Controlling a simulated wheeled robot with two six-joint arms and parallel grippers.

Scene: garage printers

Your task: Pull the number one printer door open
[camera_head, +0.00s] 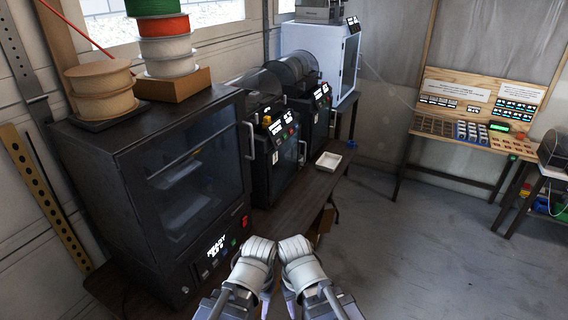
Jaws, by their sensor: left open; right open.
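A large black printer (140,228) stands on the bench at the left. Its dark glass door (190,170) is shut, with a pale vertical handle (249,140) at the right edge. A lit "READY" panel (217,246) is below the door. A second black printer (268,172) stands behind it, with its own pale handle (302,152). I cannot read which printer is number one. My two grey arm joints show side by side at the bottom centre, apart from the printers.
Filament spools (165,45) sit on top of the large printer. A white tray (328,160) lies on the dark bench (300,203). A white cabinet (325,55) stands at the back. A wooden sorting station (470,110) stands far right. The grey floor (430,240) is clear.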

